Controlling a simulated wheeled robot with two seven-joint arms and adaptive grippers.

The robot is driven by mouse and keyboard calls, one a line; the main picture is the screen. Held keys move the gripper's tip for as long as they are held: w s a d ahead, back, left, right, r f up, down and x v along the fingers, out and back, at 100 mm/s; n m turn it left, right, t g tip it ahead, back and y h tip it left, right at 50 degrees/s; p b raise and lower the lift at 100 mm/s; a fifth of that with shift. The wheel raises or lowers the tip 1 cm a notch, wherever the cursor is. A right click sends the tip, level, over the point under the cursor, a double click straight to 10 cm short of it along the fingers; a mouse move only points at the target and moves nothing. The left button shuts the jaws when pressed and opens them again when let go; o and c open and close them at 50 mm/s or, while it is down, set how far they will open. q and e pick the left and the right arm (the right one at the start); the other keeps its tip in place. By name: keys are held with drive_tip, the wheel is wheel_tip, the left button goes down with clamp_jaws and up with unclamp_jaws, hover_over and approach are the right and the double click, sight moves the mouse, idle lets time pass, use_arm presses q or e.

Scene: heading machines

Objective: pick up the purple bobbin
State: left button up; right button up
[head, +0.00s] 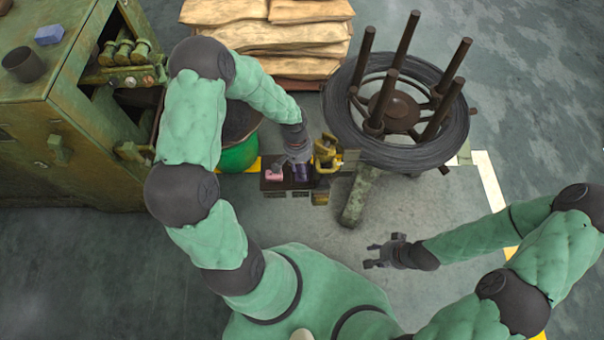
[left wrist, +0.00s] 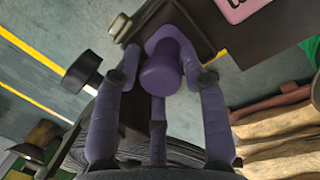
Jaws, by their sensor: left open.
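The purple bobbin (head: 302,173) stands on a small dark stand (head: 271,186), partly hidden under my left gripper (head: 298,160) in the head view. In the left wrist view the bobbin (left wrist: 162,72) lies between the fingertips of my left gripper (left wrist: 163,78). These fingers are spread apart on either side of it. Whether they touch it I cannot tell. My right gripper (head: 371,255) is empty, with its fingers apart, over the floor at the lower right, away from the stand.
A pink item (head: 274,174) is left of the bobbin, and a yellow device (head: 326,153) stands close on its right. A large reel with upright posts (head: 400,115) is behind to the right. A green drum (head: 240,155), stacked sacks (head: 270,35) and a green machine (head: 85,130) stand around.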

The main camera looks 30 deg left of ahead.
use_arm(q)
clamp_jaws()
